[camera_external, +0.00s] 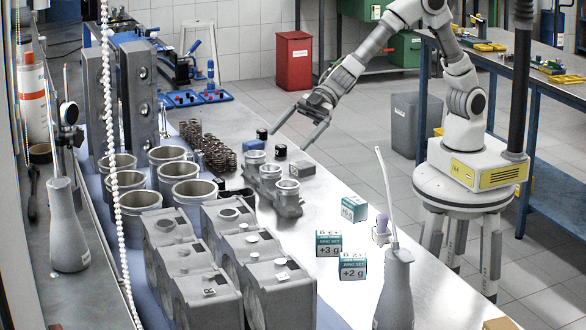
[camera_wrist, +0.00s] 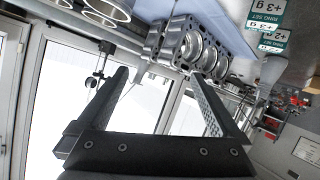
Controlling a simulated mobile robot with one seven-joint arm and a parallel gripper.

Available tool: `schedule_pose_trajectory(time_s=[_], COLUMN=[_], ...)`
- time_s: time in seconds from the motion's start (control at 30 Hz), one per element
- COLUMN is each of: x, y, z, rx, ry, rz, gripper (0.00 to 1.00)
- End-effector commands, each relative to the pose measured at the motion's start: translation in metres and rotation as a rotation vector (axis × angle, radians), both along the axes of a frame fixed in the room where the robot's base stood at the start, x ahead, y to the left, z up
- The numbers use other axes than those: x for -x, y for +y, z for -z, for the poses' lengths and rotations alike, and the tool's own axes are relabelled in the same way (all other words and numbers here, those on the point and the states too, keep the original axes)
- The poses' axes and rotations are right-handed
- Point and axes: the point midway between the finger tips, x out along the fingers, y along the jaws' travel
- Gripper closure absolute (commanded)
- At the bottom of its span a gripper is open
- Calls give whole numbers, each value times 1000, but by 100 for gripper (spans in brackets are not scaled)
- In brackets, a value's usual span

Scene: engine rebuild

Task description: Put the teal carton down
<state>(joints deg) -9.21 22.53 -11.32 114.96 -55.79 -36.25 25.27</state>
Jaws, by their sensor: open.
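Three teal-and-white ring-set cartons rest on the bench at the right. One carton (camera_external: 354,208) is farther back. Another carton (camera_external: 328,243), marked +3 g, and a third carton (camera_external: 352,266), marked +2 g, stand close together in front of it. In the wrist view the cartons (camera_wrist: 268,22) show at the upper right, partly cropped. My gripper (camera_external: 289,140) is above the bench's far right edge, well behind the cartons. Its two fingers are spread with nothing between them; this also shows in the wrist view (camera_wrist: 160,74).
Grey engine blocks (camera_external: 265,290), metal cylinders (camera_external: 195,200) and a casting (camera_external: 275,188) crowd the left and middle. Bare bench (camera_external: 320,190) lies between casting and cartons.

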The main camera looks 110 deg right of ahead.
Motion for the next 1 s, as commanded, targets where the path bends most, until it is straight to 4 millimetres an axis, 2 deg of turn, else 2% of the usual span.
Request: schedule_pose_trajectory(time_s=[0.03,0.2,0.37,0.5,0.67,0.8,0.9,1.0], x=[6,41,96,156,233,299,336,361], y=[-16,-68,-105,-124,-129,-121,-111,-103], z=[-21,-65,-87,-95,-89,-78,-69,-62], rx=[13,45,53,45,21,-6,-21,-30], ry=[-10,29,117,228,382,522,605,665], rz=[72,306,487,601,684,704,698,686], gripper=[0,0,0,0,0,0,0,0])
